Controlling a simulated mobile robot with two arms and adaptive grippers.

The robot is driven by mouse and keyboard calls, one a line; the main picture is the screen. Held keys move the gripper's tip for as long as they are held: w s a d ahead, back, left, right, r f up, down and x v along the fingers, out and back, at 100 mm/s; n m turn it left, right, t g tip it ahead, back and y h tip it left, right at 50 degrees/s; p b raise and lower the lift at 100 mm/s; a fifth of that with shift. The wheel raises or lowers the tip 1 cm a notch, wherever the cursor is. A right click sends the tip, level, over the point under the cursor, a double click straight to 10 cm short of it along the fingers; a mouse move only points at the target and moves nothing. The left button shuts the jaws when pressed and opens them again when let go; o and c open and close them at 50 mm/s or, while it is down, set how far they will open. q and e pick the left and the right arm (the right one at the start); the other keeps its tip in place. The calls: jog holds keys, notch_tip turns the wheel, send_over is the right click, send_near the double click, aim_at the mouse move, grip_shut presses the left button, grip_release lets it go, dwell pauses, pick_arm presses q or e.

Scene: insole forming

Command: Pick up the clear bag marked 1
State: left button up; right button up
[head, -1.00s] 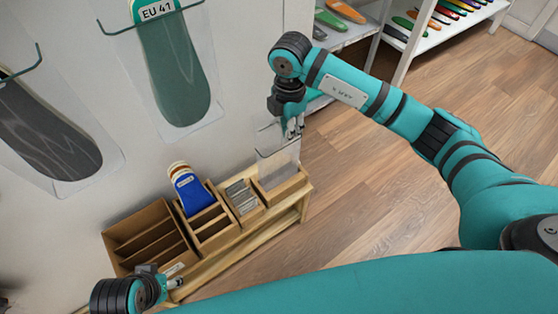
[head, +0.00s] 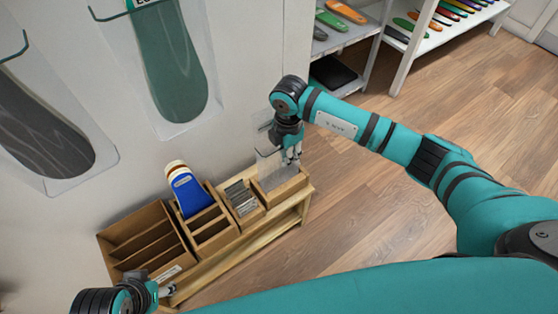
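Clear bags (head: 268,168) stand upright in the rightmost compartment of a wooden organiser. They overlap in this view, and I cannot read a 1 on any of them. My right gripper (head: 291,157) points down at the upper right part of the bags, its fingers overlapping them in the picture. Whether it touches a bag or is open or shut is too small to tell. My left gripper (head: 166,291) is low at the left, in front of the organiser's near end and away from the bags. Its finger opening is not clear.
The organiser stands on a wooden bench (head: 235,252) against the wall. It holds grey cards (head: 241,195), blue insoles (head: 190,190) and an empty-looking divided box (head: 140,240). Large insoles hang on the wall. Shelves (head: 345,40) stand behind; the floor at right is clear.

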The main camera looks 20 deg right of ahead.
grip_shut()
jog(key=shift+r, duration=0.15)
notch_tip(320, 180, up, 6)
jog(key=shift+f+p, duration=0.2)
jog(key=shift+p, duration=0.6)
notch_tip(320, 180, up, 3)
jog(key=shift+f, duration=0.1)
jog(key=shift+r+p, duration=0.35)
jog(key=shift+r, duration=0.4)
pick_arm(q)
jog(key=shift+w+x, duration=0.2)
jog(key=shift+x, duration=0.75)
jog(key=shift+d+r, duration=0.1)
pick_arm(e)
jog(key=shift+s+f, duration=0.1)
